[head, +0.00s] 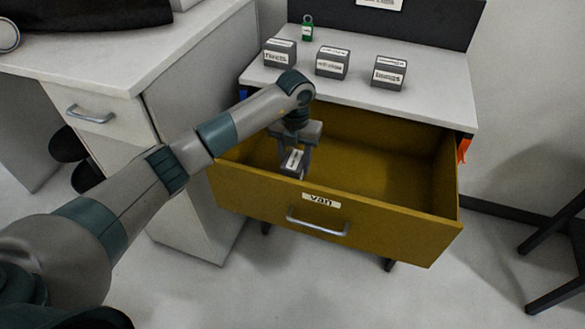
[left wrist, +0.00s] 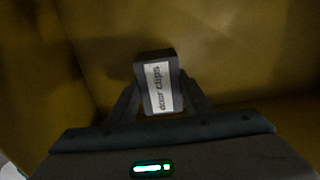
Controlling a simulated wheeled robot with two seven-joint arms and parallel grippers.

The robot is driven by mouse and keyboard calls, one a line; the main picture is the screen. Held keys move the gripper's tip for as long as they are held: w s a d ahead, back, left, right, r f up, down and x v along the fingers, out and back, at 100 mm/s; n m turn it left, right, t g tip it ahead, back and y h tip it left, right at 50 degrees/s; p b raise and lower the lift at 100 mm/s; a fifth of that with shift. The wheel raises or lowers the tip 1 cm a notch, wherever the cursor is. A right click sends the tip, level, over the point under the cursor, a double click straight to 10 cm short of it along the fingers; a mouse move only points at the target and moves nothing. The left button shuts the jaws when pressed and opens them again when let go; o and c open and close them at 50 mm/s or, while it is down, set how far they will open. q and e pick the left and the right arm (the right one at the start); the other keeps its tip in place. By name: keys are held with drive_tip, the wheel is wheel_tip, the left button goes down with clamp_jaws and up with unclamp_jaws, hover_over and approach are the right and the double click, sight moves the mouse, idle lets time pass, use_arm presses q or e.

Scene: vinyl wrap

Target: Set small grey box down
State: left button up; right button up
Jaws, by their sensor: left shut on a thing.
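The small grey box (head: 291,162) has a white label and is in the left part of the open yellow drawer (head: 395,222). In the left wrist view the grey box (left wrist: 157,84) shows a label that seems to read "door clips". My left gripper (head: 296,158) reaches down into the drawer and is shut on the box, with a finger on each side. In the left wrist view the fingers (left wrist: 160,100) flank it. I cannot tell whether the box touches the drawer floor. My right gripper is not in view.
The drawer front has a "van" label (head: 321,200) and a metal handle (head: 318,224). The drawer's right side is empty. Several grey labelled boxes (head: 332,63) and a green padlock-like item (head: 307,28) stand on the white top above. A white desk (head: 110,45) is at left.

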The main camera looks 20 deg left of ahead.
use_arm(q)
drive_tip(key=shift+w+a+f, duration=0.15)
drive_tip(key=shift+a+f, duration=0.1)
drive_tip(key=shift+a, duration=0.2)
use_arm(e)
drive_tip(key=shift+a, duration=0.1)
use_arm(q)
drive_tip(key=shift+f, duration=0.1)
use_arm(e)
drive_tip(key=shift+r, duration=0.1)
use_arm(q)
wheel_tip(320, 180, down, 3)
drive_tip(key=shift+d+r+p, duration=0.1)
drive_tip(key=shift+r+p, duration=0.1)
drive_tip(key=shift+p, duration=0.2)
drive_tip(key=shift+f, duration=0.6)
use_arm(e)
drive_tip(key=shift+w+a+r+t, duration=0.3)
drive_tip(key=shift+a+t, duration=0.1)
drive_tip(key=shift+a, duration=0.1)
use_arm(q)
drive_tip(key=shift+f, duration=0.15)
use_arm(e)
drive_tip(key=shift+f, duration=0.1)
use_arm(q)
drive_tip(key=o, duration=1.2)
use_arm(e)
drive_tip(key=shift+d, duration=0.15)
